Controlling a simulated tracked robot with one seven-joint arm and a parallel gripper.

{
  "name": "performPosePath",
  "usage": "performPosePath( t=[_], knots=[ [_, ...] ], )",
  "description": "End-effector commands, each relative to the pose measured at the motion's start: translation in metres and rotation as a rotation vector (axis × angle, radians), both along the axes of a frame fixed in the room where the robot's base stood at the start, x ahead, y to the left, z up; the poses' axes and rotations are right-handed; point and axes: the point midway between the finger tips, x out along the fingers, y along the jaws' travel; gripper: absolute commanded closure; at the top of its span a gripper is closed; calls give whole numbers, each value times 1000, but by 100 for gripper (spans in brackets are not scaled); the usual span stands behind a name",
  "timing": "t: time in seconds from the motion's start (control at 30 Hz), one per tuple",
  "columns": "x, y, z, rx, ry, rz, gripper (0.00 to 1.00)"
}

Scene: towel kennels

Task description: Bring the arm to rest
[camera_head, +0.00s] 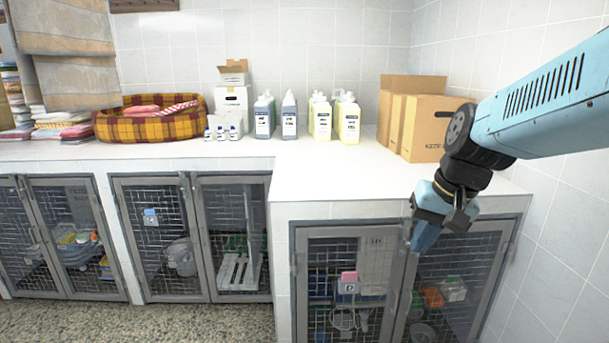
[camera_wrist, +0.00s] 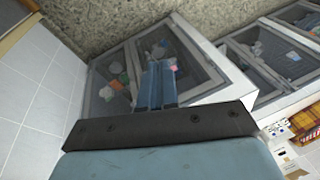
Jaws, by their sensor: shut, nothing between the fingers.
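My gripper (camera_head: 423,238) is in the right half of the head view, at the end of my blue and black arm. It points down in front of the right cabinet, just below the level of the white counter (camera_head: 310,183). Its fingers are shut with nothing between them. In the wrist view my gripper (camera_wrist: 158,72) shows as two blue fingers side by side, pointing toward the mesh doors. The arm reaches in from the right edge, bent at the wrist over the counter's right end.
Cardboard boxes (camera_head: 425,128) stand on the counter close to my arm. Several bottles (camera_head: 348,118), a plaid pet bed (camera_head: 150,122) and folded towels (camera_head: 60,128) stand farther left. Mesh-door cabinets (camera_head: 345,280) are below. A tiled wall (camera_head: 570,215) is close on the right. The speckled floor (camera_head: 140,322) is clear.

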Motion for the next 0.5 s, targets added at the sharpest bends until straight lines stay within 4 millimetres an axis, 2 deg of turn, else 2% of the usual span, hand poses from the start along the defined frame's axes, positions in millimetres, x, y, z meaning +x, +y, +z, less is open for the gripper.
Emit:
performPosePath(
  t=[0.3,0.5],
  knots=[
    [-43,-15,32,-188,-199,97,100],
    [-56,-22,42,-246,-269,123,100]
  ],
)
